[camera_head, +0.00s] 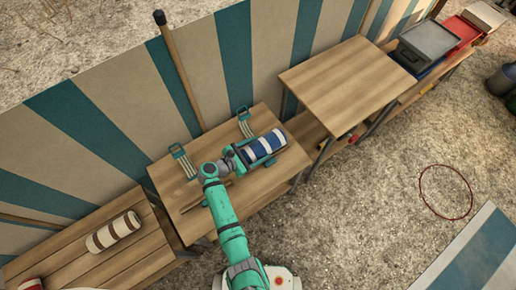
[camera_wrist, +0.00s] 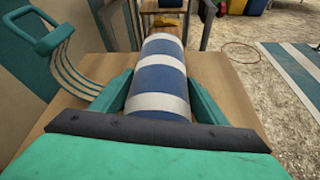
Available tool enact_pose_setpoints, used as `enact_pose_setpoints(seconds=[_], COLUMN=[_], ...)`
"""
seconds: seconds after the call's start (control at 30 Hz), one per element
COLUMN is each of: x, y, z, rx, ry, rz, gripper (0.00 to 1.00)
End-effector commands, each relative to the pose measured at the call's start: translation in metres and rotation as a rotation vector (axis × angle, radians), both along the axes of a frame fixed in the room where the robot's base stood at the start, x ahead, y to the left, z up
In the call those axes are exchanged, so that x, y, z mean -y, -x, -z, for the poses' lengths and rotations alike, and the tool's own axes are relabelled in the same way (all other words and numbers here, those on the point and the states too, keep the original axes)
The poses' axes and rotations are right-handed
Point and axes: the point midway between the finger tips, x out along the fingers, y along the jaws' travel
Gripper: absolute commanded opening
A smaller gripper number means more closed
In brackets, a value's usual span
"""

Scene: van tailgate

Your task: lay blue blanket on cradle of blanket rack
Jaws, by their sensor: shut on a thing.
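The blue blanket (camera_head: 265,145) is a roll with blue and white bands, over the right part of a wooden table (camera_head: 192,222). My gripper (camera_head: 240,156) is shut on it near its left end. In the wrist view the blanket (camera_wrist: 158,78) lies lengthwise between the two teal fingers of my gripper (camera_wrist: 160,98). I cannot tell whether it touches the table. Two teal racks with wire bars stand at the table's back edge, a left one (camera_head: 181,160) and a right one (camera_head: 245,123). The right one is just behind the blanket; the wrist view shows one rack (camera_wrist: 62,50) left of it.
A brown and cream roll (camera_head: 113,231) lies on a slatted bench (camera_head: 85,262) at the lower left. A higher wooden table (camera_head: 340,75) stands to the right. A striped wall (camera_head: 90,130) and a wooden pole (camera_head: 180,70) are behind. Open gravel lies at the front right.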

Motion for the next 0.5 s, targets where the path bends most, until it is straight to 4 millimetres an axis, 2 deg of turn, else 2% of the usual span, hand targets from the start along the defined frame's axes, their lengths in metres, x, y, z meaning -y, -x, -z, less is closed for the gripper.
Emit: enact_pose_setpoints(seconds=[0.07,0.1,0.17,0.5], x=[-0.0002,-0.0002,-0.0002,-0.0012], y=[-0.0003,-0.0002,-0.0002,0.0013], z=[-0.0006,-0.0006,-0.0006,-0.0004], rx=[0.002,0.001,0.001,-0.001], ry=[0.0,0.0,0.0,0.0], rz=[0.0,0.001,0.001,-0.001], gripper=[0.34,0.74,0.89,0.89])
